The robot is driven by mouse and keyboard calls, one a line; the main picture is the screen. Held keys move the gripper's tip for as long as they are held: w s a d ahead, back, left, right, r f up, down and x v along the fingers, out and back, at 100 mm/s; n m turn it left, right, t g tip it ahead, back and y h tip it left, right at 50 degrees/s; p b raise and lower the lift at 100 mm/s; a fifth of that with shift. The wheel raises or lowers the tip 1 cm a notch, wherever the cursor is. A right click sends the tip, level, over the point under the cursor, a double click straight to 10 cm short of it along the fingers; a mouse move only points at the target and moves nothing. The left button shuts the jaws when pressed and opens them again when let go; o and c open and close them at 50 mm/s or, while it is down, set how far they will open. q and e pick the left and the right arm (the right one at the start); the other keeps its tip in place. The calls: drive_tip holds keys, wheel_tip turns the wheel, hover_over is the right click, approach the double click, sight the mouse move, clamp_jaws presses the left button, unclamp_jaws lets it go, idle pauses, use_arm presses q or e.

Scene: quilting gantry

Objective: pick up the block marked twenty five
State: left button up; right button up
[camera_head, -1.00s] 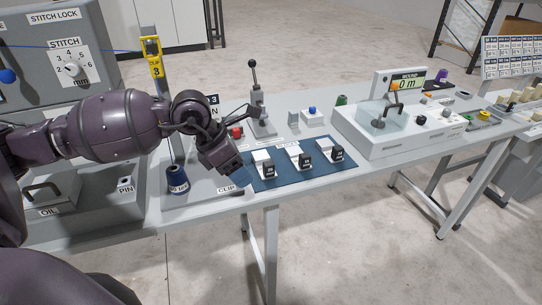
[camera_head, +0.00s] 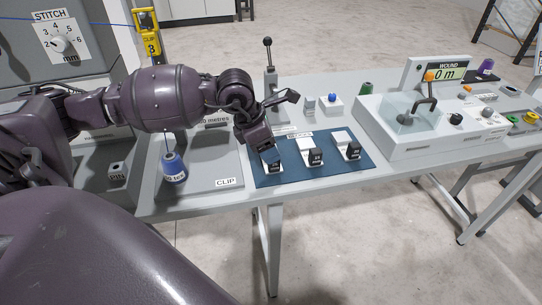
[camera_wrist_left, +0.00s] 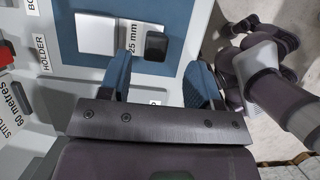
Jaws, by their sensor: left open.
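The block marked 25 mm (camera_wrist_left: 132,38) shows in the left wrist view, with a white part, a printed label and a black end. It lies on a dark blue mat (camera_head: 330,174). My left gripper (camera_wrist_left: 157,76) is open, its two blue fingers apart, with the block beyond the fingertips and nothing held. In the head view the left gripper (camera_head: 270,156) is over the leftmost block on the mat and partly hides it. A middle block (camera_head: 311,154) and a right block (camera_head: 349,147) stand on the mat; their marks are too small to read. My right gripper is not in view.
A lever (camera_head: 269,65) stands behind the mat. A white winding unit (camera_head: 420,125) stands to the right. The table's front edge is close to the mat.

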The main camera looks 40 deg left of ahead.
use_arm(q)
drive_tip(key=shift+a+x, duration=0.15)
drive_tip(key=shift+x, duration=1.15)
drive_tip(key=shift+a+x, duration=0.15)
drive_tip(key=shift+x, duration=1.2)
clamp_jaws()
drive_tip(key=shift+r, duration=0.1)
